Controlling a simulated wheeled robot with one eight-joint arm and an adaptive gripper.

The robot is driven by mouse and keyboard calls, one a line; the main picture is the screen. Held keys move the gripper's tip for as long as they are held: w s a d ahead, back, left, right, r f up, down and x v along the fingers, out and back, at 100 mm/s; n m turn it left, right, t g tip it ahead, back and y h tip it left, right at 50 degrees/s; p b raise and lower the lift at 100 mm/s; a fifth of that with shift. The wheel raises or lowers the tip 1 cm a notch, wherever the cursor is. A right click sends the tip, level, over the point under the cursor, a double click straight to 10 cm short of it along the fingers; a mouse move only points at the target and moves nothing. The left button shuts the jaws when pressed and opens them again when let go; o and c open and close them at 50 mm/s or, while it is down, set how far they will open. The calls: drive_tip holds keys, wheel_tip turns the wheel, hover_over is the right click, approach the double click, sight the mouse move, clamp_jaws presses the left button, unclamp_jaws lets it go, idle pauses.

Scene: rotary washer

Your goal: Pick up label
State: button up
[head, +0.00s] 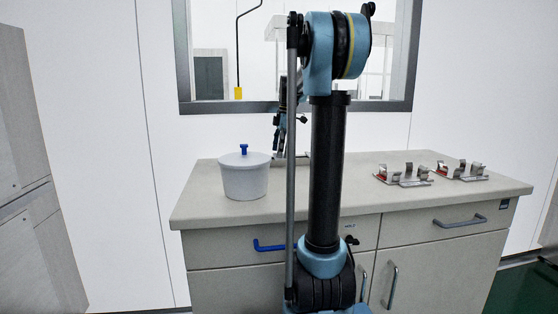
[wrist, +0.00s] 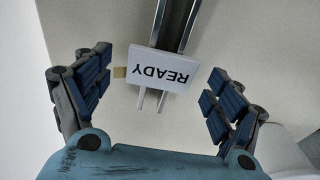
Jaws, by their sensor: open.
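The label (wrist: 163,70) is a small white plate with the word READY, upside down in the wrist view. It sits at the end of a dark metal rail (wrist: 178,22), with two pale prongs below it and a tan tab at its left. My gripper (wrist: 160,64) is open, its blue-padded fingers on either side of the label and apart from it. In the head view my gripper (head: 279,138) points down over the counter, partly hidden by my arm. I cannot make out the label there.
A white lidded bucket (head: 244,180) with a blue knob stands left of my gripper on the counter (head: 400,205). Two metal clamp-like fixtures (head: 403,175) (head: 461,170) stand at the right. A window (head: 215,108) is behind. The counter's front middle is hidden by my arm.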

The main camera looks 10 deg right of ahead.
drive_tip(key=c, duration=0.8)
